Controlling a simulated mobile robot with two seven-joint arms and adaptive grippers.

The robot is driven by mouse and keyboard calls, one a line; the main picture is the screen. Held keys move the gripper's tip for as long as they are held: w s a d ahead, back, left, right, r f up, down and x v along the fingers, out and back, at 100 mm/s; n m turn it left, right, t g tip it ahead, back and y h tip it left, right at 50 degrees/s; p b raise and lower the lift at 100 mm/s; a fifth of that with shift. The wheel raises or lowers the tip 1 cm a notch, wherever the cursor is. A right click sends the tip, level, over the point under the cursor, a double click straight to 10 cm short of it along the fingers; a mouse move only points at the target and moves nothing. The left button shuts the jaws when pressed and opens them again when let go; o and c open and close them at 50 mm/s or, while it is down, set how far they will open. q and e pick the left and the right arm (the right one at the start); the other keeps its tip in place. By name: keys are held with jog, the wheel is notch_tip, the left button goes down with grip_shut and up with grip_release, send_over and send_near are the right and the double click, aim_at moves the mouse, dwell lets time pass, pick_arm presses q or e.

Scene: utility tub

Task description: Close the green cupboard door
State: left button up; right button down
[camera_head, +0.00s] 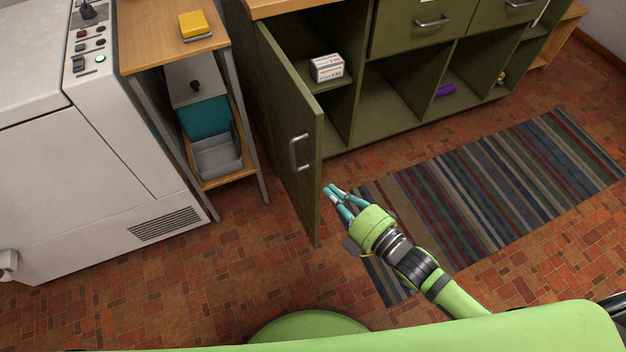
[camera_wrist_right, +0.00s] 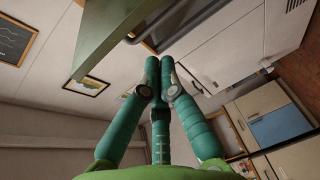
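The green cupboard door (camera_head: 290,125) stands open, swung out from the left end of the green cupboard (camera_head: 385,105). Its grey bar handle (camera_head: 299,152) is on the face turned left. My right gripper (camera_head: 332,191) is low in front of the cupboard, just right of the door's free edge; I cannot tell if it touches. In the right wrist view the teal fingers (camera_wrist_right: 160,65) come together at the tips with nothing between them. The door (camera_wrist_right: 105,40) also shows above the fingers there. My left gripper is out of view.
Open shelves hold a small white box (camera_head: 326,68) and a purple roll (camera_head: 445,90). A wooden rack (camera_head: 150,40) with a yellow sponge (camera_head: 194,25) and grey bin (camera_head: 215,158) stands left of the door, beside a white machine (camera_head: 60,150). A striped rug (camera_head: 490,190) lies on the right.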

aim_at(294, 147)
jog(key=w+a+r, duration=0.1)
jog(key=w, duration=0.1)
jog(key=w+a+r+n+y, duration=0.1)
jog(key=w+a, duration=0.1)
jog(key=w, duration=0.1)
jog(key=w+a+r+n, duration=0.1)
jog(key=w, duration=0.1)
jog(key=shift+w+a+r+y, duration=0.15)
jog(key=shift+w+a+y, duration=0.15)
jog(key=shift+a, duration=0.1)
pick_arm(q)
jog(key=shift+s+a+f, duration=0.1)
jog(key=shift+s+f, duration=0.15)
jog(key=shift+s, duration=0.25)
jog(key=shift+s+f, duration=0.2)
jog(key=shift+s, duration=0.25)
pick_arm(e)
jog(key=shift+w+d, duration=0.1)
jog(key=shift+d, duration=0.15)
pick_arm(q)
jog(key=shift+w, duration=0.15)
